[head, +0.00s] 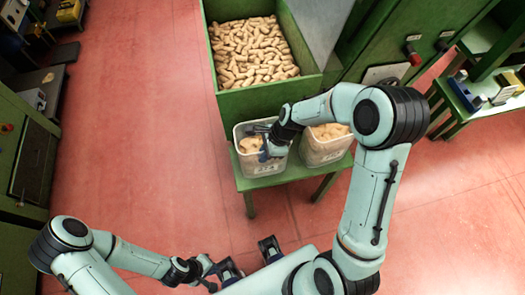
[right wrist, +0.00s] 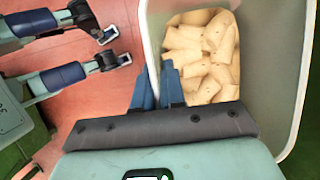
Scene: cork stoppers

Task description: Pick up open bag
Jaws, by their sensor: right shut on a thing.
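Two pale, open-topped bags stand side by side on a green stand. The left bag (head: 262,170) holds some cork stoppers and has dark marking on its front. The right bag (head: 322,157) also holds stoppers and is partly hidden by my right arm. My right gripper (head: 268,152) is at the left bag's top. In the right wrist view its blue fingers (right wrist: 158,84) straddle the bag's rim, shut on it, beside the corks (right wrist: 205,55). My left gripper (head: 210,272) is low in the head view, away from the bags, its fingers apart and empty.
A green bin (head: 227,98) full of cork stoppers stands behind the bags. The green stand (head: 300,187) holds both bags. Green machinery (head: 375,45) and a shelf (head: 450,128) are on the right. The red floor to the left is clear.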

